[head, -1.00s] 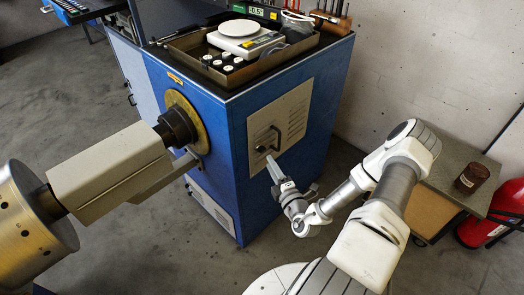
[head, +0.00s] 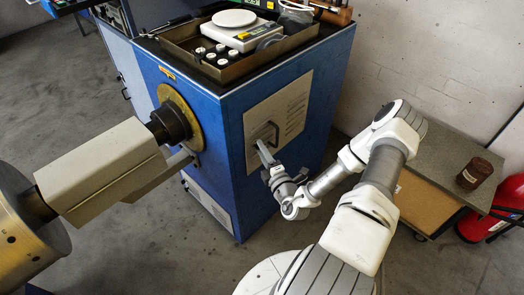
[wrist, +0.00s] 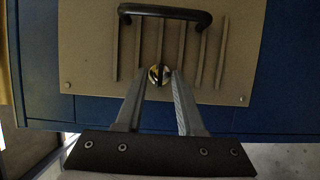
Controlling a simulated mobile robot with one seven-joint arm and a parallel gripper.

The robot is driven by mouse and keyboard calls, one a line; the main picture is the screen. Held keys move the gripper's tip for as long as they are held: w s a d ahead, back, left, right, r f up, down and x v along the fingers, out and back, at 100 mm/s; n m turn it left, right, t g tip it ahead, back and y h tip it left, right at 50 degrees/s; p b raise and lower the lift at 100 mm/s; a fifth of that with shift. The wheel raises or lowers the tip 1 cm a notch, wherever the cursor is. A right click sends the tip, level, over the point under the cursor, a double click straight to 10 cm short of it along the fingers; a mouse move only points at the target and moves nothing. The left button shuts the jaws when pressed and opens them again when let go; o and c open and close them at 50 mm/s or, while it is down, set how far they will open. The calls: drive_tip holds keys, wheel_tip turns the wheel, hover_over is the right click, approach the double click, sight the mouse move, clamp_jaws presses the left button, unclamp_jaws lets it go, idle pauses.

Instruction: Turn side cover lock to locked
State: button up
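The side cover (head: 292,103) is a beige louvred panel on the blue machine's side. It fills the upper part of the wrist view (wrist: 90,60), with a black handle (wrist: 165,12) across its top. The side cover lock (wrist: 159,75) is a small round metal piece with a dark slot or mark, below the handle. My gripper (wrist: 158,80) is open, with a fingertip to each side of the lock and a visible gap; I cannot tell whether they touch it. In the head view my gripper (head: 263,148) reaches the cover just below the handle and hides the lock.
A tray (head: 235,72) with a scale (head: 240,32) and several white-topped weights stands on the machine. A grey shaft housing (head: 100,170) projects at left. A bench with a brown jar (head: 473,174) and a red extinguisher (head: 480,222) are at right.

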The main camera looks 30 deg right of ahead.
clamp_jaws()
drive_tip(key=shift+n, duration=0.4)
drive_tip(key=n+t+y, duration=0.1)
drive_tip(key=n+y, duration=0.1)
drive_tip(key=n, duration=0.5)
drive_tip(key=n+t+y+b, duration=0.1)
drive_tip(key=n+y, duration=0.2)
drive_tip(key=n, duration=0.4)
drive_tip(key=f+n+t+y+b, duration=0.1)
drive_tip(key=n+y, duration=0.2)
drive_tip(key=n, duration=0.4)
drive_tip(key=shift+w+d, duration=0.2)
drive_tip(key=shift+d, duration=0.2)
drive_tip(key=shift+n+y, duration=0.4)
drive_tip(key=shift+n, duration=0.2)
